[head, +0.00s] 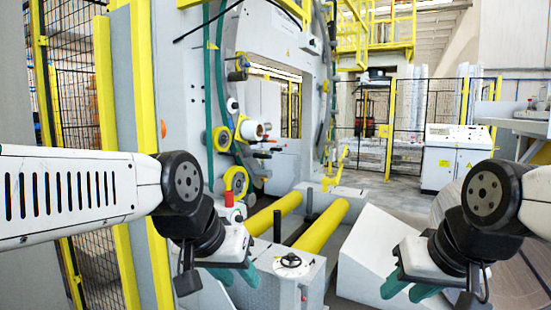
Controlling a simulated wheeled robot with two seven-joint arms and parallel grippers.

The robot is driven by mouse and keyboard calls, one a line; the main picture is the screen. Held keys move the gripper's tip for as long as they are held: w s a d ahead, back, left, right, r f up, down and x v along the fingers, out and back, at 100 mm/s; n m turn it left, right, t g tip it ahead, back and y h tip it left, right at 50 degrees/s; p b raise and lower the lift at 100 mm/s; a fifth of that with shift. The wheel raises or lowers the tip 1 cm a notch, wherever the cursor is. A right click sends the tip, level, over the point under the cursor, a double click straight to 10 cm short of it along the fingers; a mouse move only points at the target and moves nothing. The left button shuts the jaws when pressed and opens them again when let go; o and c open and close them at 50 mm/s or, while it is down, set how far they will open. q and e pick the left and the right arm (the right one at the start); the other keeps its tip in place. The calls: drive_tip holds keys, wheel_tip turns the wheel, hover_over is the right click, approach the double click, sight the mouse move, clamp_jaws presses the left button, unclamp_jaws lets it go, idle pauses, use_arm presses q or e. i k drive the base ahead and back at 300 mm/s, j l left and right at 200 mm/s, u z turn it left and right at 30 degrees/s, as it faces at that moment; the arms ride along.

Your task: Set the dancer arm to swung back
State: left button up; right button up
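The wrapping machine's grey ring frame (285,45) stands at the centre. On its left face is a cluster of rollers, with a yellow roller (222,138), a white roller (250,130) and a yellow wheel (236,180) below them. The dancer arm seems to belong to this cluster; I cannot tell which part it is or how it is swung. My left gripper (237,281) hangs below and in front of the cluster, its teal fingers apart and empty. My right gripper (407,292) is at the lower right, fingers apart and empty, away from the machine.
A control console (455,157) and fence are at the back right. A yellow-edged post (140,120) is at left.

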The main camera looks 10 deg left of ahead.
sight(256, 155)
drive_tip(key=i+l, duration=0.6)
drive_tip(key=i, duration=0.2)
drive_tip(key=i+l+u, duration=0.1)
drive_tip(key=i+l, duration=0.5)
drive_tip(key=i, duration=0.2)
drive_tip(key=i+l, duration=0.2)
drive_tip(key=i, duration=0.3)
drive_tip(key=i+l+u, duration=0.1)
drive_tip(key=i+l, duration=0.15)
drive_tip(key=i, duration=0.3)
drive_tip(key=i+l, duration=0.25)
drive_tip(key=i, duration=0.25)
drive_tip(key=i+j, duration=0.1)
